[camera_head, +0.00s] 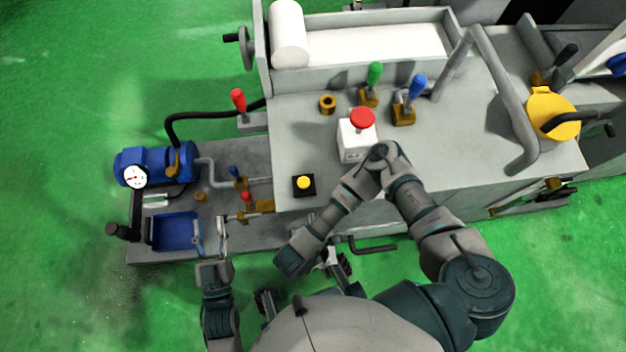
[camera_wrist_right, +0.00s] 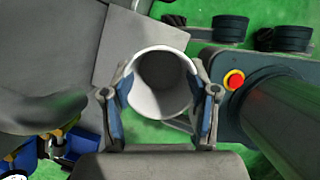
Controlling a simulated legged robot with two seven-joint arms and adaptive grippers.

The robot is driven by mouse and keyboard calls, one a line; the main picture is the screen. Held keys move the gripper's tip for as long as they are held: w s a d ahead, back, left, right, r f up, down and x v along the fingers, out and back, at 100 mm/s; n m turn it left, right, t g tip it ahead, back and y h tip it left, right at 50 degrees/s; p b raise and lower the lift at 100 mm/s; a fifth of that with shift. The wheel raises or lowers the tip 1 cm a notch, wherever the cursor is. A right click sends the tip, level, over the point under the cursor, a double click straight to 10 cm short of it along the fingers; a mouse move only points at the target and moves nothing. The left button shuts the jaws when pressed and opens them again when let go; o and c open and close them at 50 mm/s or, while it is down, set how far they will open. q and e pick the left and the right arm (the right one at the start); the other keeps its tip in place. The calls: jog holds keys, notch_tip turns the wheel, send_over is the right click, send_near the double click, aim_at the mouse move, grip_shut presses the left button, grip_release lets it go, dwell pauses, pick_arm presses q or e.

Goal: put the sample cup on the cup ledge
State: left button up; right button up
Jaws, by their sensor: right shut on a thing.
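The white sample cup (camera_wrist_right: 160,85) shows in the right wrist view with its round opening toward the camera. My right gripper (camera_wrist_right: 162,98) is shut on it, with blue-padded fingers on its left and right sides. The cup is clear of the green floor seen behind it. In the head view my right forearm folds down at the machine's front; I cannot make out the cup there. My left gripper (camera_head: 210,240) is beside the blue tray at the lower left, with its fingers apart and nothing visible between them. I cannot tell which surface is the cup ledge.
The grey machine top (camera_head: 310,140) carries a white box with a red button (camera_head: 362,118), a yellow button (camera_head: 304,183) and coloured levers. A blue motor (camera_head: 155,165) and a blue tray (camera_head: 176,231) sit on the lower left base. A dark handle (camera_head: 372,245) juts from the front.

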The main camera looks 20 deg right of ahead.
jog(key=w+f+b, duration=0.1)
jog(key=w+f, duration=0.2)
jog(key=shift+w+f+b, duration=0.3)
jog(key=shift+w+f, duration=0.05)
jog(key=shift+f, duration=0.05)
jog(key=shift+w+d, duration=0.1)
jog(key=shift+d, duration=0.05)
jog(key=o, duration=0.7)
jog(key=shift+a+f, duration=0.1)
jog(key=shift+a, duration=0.2)
jog(key=o, duration=0.4)
jog(key=shift+a, duration=0.1)
pick_arm(q)
jog(key=r+t, duration=0.1)
jog(key=s+r+t, duration=0.1)
jog(key=a+r+t, duration=0.1)
jog(key=shift+s+r+n+t+h, duration=0.25)
jog(key=shift+r+n+t+h, duration=0.05)
pick_arm(e)
jog(key=shift+o, duration=0.2)
pick_arm(q)
jog(key=shift+d, duration=0.15)
